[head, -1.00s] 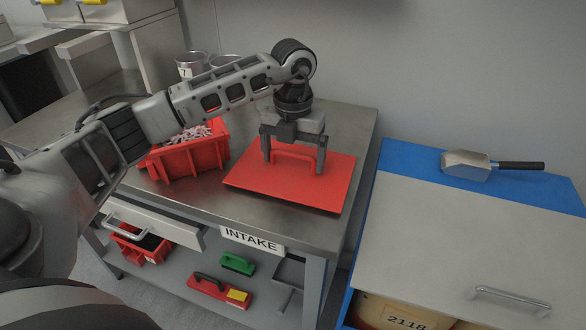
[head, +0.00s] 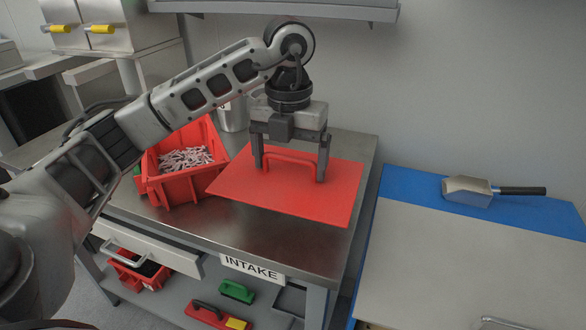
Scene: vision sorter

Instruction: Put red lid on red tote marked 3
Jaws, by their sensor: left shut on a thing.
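The red lid (head: 240,190) is a flat sheet with a raised handle. My left gripper (head: 290,172) is shut on the handle from above and holds the lid over the right part of the intake table (head: 215,232). A red tote (head: 184,188) stands just left of the lid, open at the top, with many small pale pieces inside. The lid's left edge comes close to the tote's right side in the picture; I cannot tell whether they touch. I can read no number on the tote. My right gripper is not in view.
A metal container (head: 233,118) stands behind the tote, partly hidden by my arm. Below are an open drawer (head: 145,250), another red tote (head: 139,272) and a green block (head: 237,292). At right, a metal scoop (head: 468,192) lies on a blue-edged counter (head: 410,185).

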